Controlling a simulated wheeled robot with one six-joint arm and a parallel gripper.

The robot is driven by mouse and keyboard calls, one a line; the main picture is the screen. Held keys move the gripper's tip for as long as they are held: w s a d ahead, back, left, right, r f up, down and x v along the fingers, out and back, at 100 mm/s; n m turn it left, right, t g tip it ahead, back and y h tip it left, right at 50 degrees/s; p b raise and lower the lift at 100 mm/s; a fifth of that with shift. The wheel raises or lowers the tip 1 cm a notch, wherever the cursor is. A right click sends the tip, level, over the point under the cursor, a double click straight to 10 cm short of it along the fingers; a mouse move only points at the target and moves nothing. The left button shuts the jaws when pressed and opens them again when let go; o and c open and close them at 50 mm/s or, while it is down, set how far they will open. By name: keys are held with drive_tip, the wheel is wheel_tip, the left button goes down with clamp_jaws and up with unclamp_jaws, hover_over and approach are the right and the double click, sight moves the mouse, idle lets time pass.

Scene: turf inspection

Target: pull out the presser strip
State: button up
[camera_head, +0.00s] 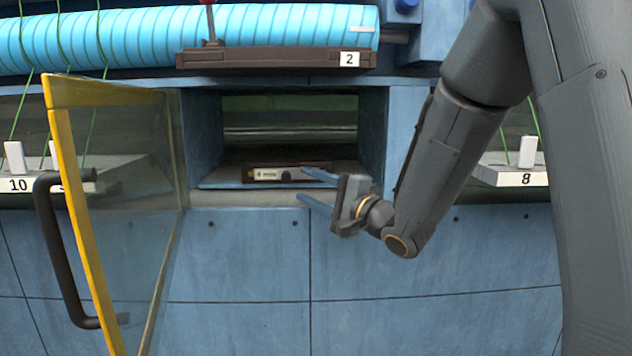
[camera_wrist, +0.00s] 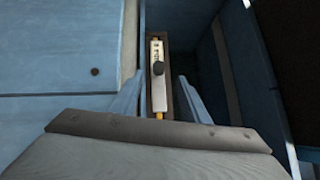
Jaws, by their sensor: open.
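The presser strip (camera_head: 262,174) is a dark brown bar with a pale label plate and a black knob. It lies in the open bay in the blue machine, behind the front ledge. In the wrist view the strip (camera_wrist: 158,88) runs lengthwise between my two fingers, its knob ahead near the fingertips. My gripper (camera_head: 302,184) is open and empty, its blue fingers pointing left at the bay's lower right front. It also shows in the wrist view (camera_wrist: 161,76). I see a gap on each side of the strip; the fingers' depth relative to it is unclear.
A yellow-framed glass door (camera_head: 81,200) with a black handle (camera_head: 55,250) stands open left of the bay. Above is a dark bar marked 2 (camera_head: 270,58) with a red-topped lever, below a blue ribbed roll (camera_head: 290,22). Pale ledges marked 10 and 8 (camera_head: 510,175) flank the bay.

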sight(288, 177)
drive_tip(key=shift+p+x, duration=0.7)
drive_tip(key=shift+x, duration=2.4)
clamp_jaws()
